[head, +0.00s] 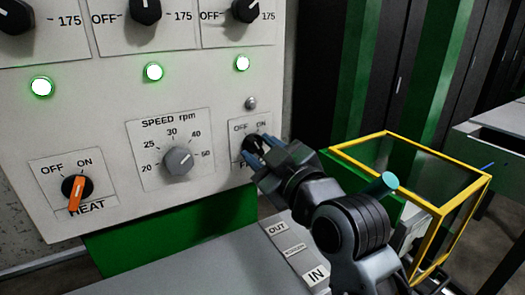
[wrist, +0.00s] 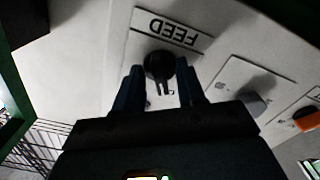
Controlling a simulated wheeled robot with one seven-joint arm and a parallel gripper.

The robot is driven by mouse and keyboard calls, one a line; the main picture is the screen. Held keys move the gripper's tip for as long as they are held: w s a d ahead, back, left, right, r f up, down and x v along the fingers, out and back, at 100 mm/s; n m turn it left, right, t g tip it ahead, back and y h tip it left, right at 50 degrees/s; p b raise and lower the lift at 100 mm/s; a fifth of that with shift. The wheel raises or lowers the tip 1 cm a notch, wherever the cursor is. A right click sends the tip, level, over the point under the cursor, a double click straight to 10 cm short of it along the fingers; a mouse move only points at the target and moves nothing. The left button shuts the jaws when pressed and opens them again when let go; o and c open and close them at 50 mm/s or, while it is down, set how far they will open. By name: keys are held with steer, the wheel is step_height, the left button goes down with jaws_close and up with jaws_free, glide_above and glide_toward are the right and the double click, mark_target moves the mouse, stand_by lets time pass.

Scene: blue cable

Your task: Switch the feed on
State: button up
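The feed switch is a black round knob on a white plate with OFF and ON marks. In the head view my gripper (head: 262,160) covers most of the plate (head: 239,127) and hides much of the knob. In the wrist view the knob (wrist: 159,66) sits below an upside-down FEED label (wrist: 168,31). My gripper (wrist: 159,84) is open, with one blue finger on each side of the knob. A narrow gap seems to show beside the knob; contact cannot be told. Which mark the knob points to is unclear. The small lamp (head: 250,103) above the plate looks grey and unlit.
The speed dial (head: 178,160) and the orange heat switch (head: 75,194) are left of the feed plate. Several black dials (head: 145,10) and green lit lamps (head: 153,72) are above. A yellow-framed box (head: 387,134) stands right of my arm. A grey surface (head: 180,270) lies below the panel.

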jaws_close()
stand_by(0.5)
steer(key=m+p, duration=0.2)
steer(key=m, duration=0.2)
steer(key=shift+m, duration=0.3)
steer(key=shift+m+p, duration=0.55)
steer(key=shift+m, duration=0.85)
jaws_free()
steer(key=shift+s, duration=0.15)
